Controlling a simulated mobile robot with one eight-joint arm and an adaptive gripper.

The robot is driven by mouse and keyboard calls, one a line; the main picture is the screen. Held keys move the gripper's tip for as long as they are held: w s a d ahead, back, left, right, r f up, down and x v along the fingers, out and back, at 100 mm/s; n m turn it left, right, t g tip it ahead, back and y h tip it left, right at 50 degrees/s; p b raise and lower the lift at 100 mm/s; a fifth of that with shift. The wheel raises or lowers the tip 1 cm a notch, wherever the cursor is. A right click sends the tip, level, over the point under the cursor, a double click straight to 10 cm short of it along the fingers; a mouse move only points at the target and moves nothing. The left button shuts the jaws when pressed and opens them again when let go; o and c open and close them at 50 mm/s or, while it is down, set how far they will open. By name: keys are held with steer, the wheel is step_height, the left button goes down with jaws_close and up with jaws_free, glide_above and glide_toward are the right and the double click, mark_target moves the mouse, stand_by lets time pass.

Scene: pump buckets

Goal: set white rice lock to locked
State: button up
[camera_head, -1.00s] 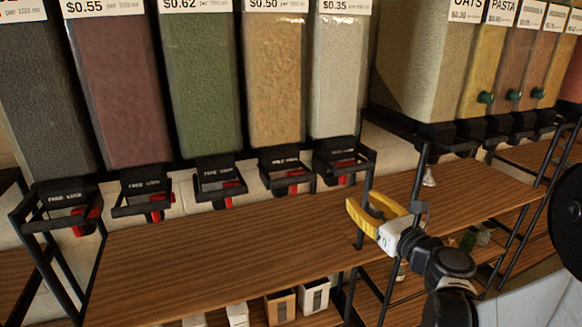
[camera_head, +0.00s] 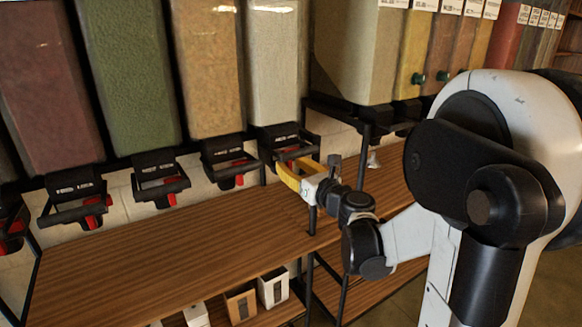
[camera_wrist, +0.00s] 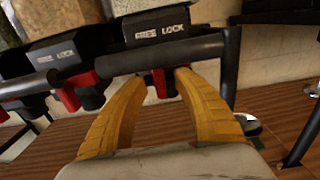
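The pale, whitish grain dispenser (camera_head: 273,62), which I take to be the white rice one, stands rightmost in the nearer row. Its black lock unit (camera_head: 285,140) has a bar in front and a red lever (camera_head: 288,156) beneath. In the wrist view the unit's label (camera_wrist: 158,30) reads FREE LOCK, and the red lever (camera_wrist: 160,84) shows below the bar (camera_wrist: 150,58). My yellow gripper (camera_head: 290,170) is open and empty just below and in front of this unit. In the wrist view its fingertips (camera_wrist: 158,78) lie either side of the lever; contact cannot be told.
Neighbouring dispensers with similar lock units (camera_head: 228,160) stand to the left. A wooden shelf (camera_head: 180,240) runs below, mostly clear. A black post (camera_head: 312,205) stands close to my gripper. Small boxes (camera_head: 272,288) sit on a lower level. More dispensers (camera_head: 415,60) stand to the right.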

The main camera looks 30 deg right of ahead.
jaws_close()
